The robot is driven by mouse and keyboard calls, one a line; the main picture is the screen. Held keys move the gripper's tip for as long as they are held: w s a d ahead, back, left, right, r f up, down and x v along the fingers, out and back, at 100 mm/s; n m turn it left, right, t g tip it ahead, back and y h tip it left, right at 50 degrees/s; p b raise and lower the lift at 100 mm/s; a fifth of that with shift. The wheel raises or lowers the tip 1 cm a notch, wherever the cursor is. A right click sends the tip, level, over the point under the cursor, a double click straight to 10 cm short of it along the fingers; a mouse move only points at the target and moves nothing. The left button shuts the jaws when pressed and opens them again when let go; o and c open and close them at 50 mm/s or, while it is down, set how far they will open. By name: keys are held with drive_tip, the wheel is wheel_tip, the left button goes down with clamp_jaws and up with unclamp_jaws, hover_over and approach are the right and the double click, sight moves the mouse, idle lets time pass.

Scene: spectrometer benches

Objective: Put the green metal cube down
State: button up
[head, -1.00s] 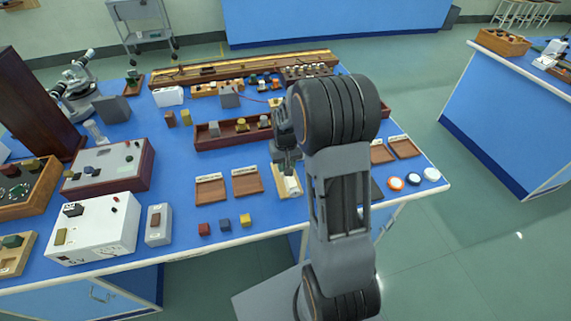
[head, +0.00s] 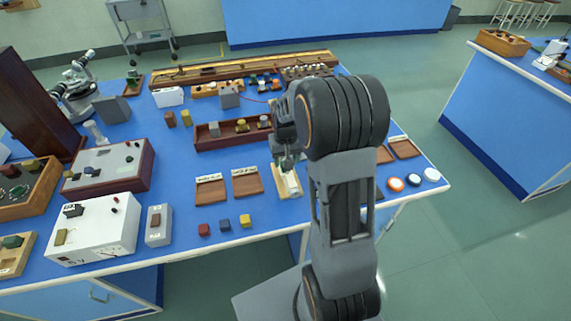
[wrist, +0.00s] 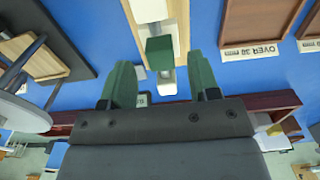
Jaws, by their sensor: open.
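The green metal cube (wrist: 160,50) shows in the wrist view, resting on a white block-like piece (wrist: 150,10) on a wooden base. My gripper (wrist: 160,68) is open, with one green finger on each side and a visible gap between each finger and the cube. In the head view my gripper (head: 286,160) hangs over the back end of the white piece on its wooden base (head: 288,188). The cube cannot be made out clearly in the head view.
Two brown labelled trays (head: 211,190) (head: 247,182) lie left of the wooden base. Red, blue and yellow cubes (head: 204,229) (head: 224,224) (head: 245,220) sit near the front edge. A long brown box (head: 228,134) stands behind.

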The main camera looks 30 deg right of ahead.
wheel_tip(320, 180, up, 8)
drive_tip(key=s+a+r+n+t, duration=0.1)
drive_tip(key=s+a+r, duration=0.1)
drive_tip(key=s+a, duration=0.3)
drive_tip(key=s+a+r+n+t, duration=0.1)
drive_tip(key=s+a, duration=0.3)
drive_tip(key=s, duration=0.7)
drive_tip(key=shift+a+r+n+t, duration=0.3)
drive_tip(key=shift+a+r+t, duration=0.1)
drive_tip(key=shift+t, duration=0.4)
drive_tip(key=shift+s, duration=0.1)
